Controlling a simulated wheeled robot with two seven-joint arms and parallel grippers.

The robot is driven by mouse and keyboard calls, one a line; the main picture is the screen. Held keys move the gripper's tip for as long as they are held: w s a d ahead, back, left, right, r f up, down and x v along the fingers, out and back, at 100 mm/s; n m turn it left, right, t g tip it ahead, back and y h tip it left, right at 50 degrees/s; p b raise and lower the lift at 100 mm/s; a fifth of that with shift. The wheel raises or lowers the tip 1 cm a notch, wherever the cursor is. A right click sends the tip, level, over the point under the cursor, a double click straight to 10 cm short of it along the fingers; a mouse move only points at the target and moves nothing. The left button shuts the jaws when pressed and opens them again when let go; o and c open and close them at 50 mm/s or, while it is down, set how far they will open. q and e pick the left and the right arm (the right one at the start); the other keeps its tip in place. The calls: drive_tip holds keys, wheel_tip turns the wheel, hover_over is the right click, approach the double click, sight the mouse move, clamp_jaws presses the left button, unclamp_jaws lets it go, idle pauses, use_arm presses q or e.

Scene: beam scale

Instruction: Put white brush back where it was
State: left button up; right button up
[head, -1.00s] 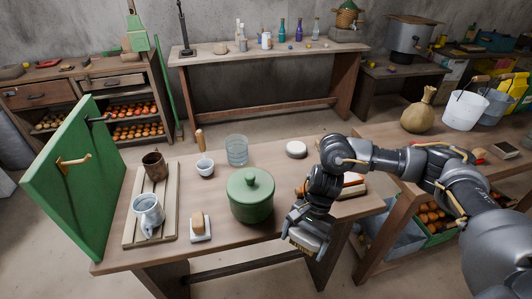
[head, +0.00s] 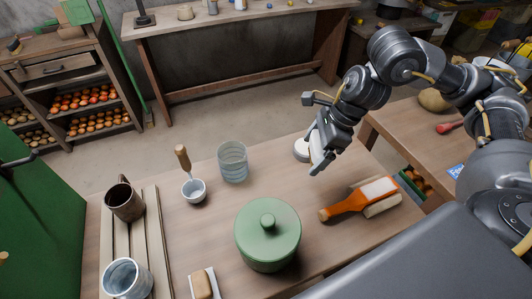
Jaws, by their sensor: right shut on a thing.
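My right gripper (head: 316,158) is above the table's back right part, beside a round white object (head: 301,148). It is shut on a pale, narrow thing, which I take to be the white brush (head: 318,161). The gripper hides most of it, and its bristles cannot be made out. My left gripper is not in view.
A green lidded pot (head: 268,238) stands left of the orange brush. The table between pot and gripper is clear.

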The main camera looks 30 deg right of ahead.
drive_tip(key=shift+w+a, duration=0.15)
drive_tip(key=shift+w, duration=0.05)
drive_tip(key=w+a+f, duration=0.1)
drive_tip(key=w+f, duration=0.2)
drive_tip(key=w+a+f+p, duration=0.1)
drive_tip(key=w+a+f, duration=0.1)
drive_tip(key=w, duration=0.2)
drive_tip(key=w+a+f, duration=0.1)
drive_tip(key=w+f, duration=0.2)
drive_tip(key=w, duration=0.1)
drive_tip(key=shift+w+a+f+p, duration=0.25)
drive_tip(key=shift+a+f+p, duration=0.1)
drive_tip(key=shift+p, duration=0.05)
drive_tip(key=shift+w+a+f, duration=0.2)
drive_tip(key=shift+w+f, duration=0.25)
drive_tip(key=shift+f, duration=0.2)
wheel_tip(320, 180, down, 3)
drive_tip(key=shift+r+p, duration=0.15)
drive_tip(key=shift+p, duration=0.2)
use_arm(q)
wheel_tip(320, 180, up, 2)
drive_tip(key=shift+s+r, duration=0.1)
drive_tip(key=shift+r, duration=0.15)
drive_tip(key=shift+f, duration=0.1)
